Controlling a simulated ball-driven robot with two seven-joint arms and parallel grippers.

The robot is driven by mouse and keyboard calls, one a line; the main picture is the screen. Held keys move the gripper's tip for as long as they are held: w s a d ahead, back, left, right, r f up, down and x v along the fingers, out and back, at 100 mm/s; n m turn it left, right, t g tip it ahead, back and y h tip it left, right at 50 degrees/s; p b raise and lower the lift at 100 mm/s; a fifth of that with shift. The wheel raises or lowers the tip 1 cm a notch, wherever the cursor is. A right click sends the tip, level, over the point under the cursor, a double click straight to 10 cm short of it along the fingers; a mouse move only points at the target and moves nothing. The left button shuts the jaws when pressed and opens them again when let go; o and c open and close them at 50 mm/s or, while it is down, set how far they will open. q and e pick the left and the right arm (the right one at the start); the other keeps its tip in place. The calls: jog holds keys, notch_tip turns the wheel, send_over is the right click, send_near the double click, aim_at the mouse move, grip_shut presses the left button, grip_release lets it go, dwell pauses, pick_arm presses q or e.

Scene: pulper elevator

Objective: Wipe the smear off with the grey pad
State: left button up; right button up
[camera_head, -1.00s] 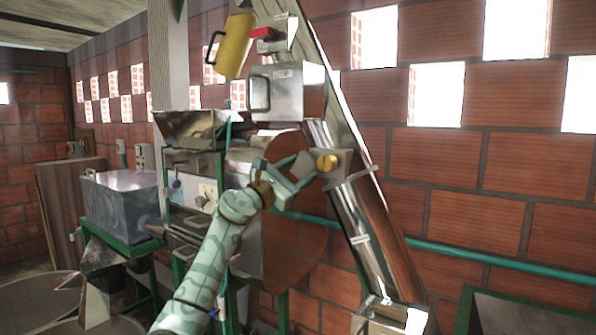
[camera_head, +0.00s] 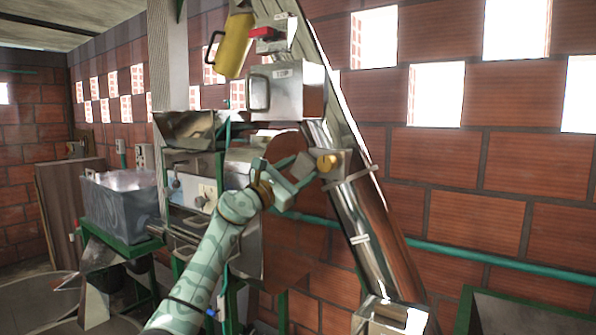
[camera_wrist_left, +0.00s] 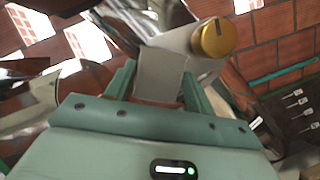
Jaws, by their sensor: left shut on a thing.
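The grey pad (camera_head: 301,165) is held between the fingers of my left gripper (camera_head: 297,171), in front of the steel chute beside a brass knob (camera_head: 327,162). In the left wrist view the pad (camera_wrist_left: 160,74) shows as a pale grey block between the two green fingers, with the brass knob (camera_wrist_left: 218,38) just beyond it to the right. I cannot tell whether the pad touches the metal. I cannot make out the smear in either view. My right gripper is not in view.
The inclined steel elevator tube (camera_head: 378,228) runs from upper left to lower right. A steel box with a handle (camera_head: 292,92) and a yellow jug (camera_head: 235,45) are above the gripper. A green pipe (camera_head: 500,262) crosses the brick wall. A grey tub (camera_head: 120,208) stands left.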

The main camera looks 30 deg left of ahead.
pick_arm(q)
jog(key=shift+r+p, duration=0.9)
jog(key=shift+r, duration=0.3)
jog(key=shift+f+b, duration=0.6)
jog(key=shift+f, duration=0.1)
jog(key=shift+r, duration=0.1)
jog(key=shift+s+p, duration=0.2)
jog(key=shift+p, duration=0.2)
jog(key=s+p, duration=0.1)
jog(key=s, duration=0.1)
jog(key=s+p, duration=0.1)
jog(key=s, duration=0.1)
jog(key=shift+s+a+p, duration=0.2)
jog(key=shift+s+p, duration=0.05)
jog(key=shift+p, duration=0.1)
